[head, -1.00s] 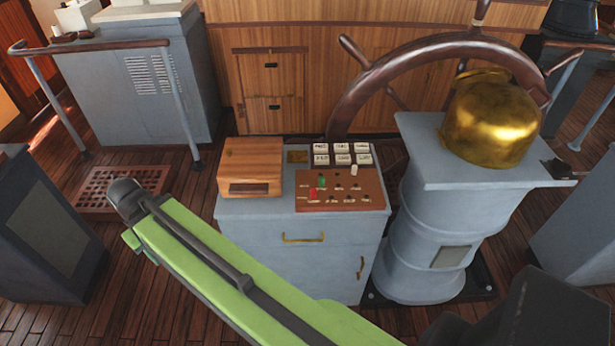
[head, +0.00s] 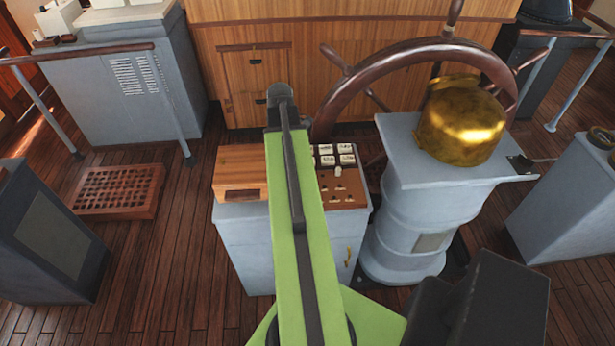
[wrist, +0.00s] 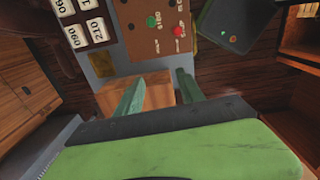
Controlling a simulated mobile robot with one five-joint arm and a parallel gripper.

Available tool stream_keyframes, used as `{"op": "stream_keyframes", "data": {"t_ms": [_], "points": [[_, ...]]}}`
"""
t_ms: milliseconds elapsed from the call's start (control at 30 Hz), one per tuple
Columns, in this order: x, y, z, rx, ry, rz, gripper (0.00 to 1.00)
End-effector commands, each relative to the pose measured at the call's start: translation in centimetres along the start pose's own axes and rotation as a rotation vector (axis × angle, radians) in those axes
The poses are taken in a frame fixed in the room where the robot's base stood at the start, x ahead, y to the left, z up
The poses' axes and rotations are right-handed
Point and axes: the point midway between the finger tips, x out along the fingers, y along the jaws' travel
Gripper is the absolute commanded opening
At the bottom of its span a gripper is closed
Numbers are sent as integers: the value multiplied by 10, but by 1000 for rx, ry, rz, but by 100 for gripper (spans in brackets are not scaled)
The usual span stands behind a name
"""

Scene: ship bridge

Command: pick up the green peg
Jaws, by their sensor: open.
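The green peg (wrist: 152,21) stands in the brown pegboard (wrist: 150,45), near the top of the wrist view. A red peg (wrist: 179,31) is beside it. My gripper (wrist: 161,76) is open and empty, its two fingers apart below the pegs in the picture and clear of them. In the head view my green arm crosses in front of the board (head: 350,190) and hides the green and red pegs. A white peg (head: 338,171) shows at the board's top edge. My fingers cannot be made out in the head view.
A wooden box (head: 235,165) sits left of the board on the grey cabinet (head: 240,235), with white number tiles (head: 345,160) behind the board. A pedestal (head: 420,200) with a brass dome (head: 460,120) stands to the right, and the ship's wheel (head: 330,95) behind.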

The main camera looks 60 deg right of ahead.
Motion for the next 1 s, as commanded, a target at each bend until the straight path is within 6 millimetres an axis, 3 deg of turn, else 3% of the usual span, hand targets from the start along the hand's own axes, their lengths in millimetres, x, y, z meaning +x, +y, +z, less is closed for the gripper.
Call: {"op": "stream_keyframes", "data": {"t_ms": [33,100,233,467,1000], "points": [[-16,6,32,-25,-1,2,45],[-21,7,62,-69,-2,4,45],[-23,7,87,-112,-3,5,45],[-11,7,89,-118,-4,6,45],[96,6,89,-116,-4,5,45]]}}
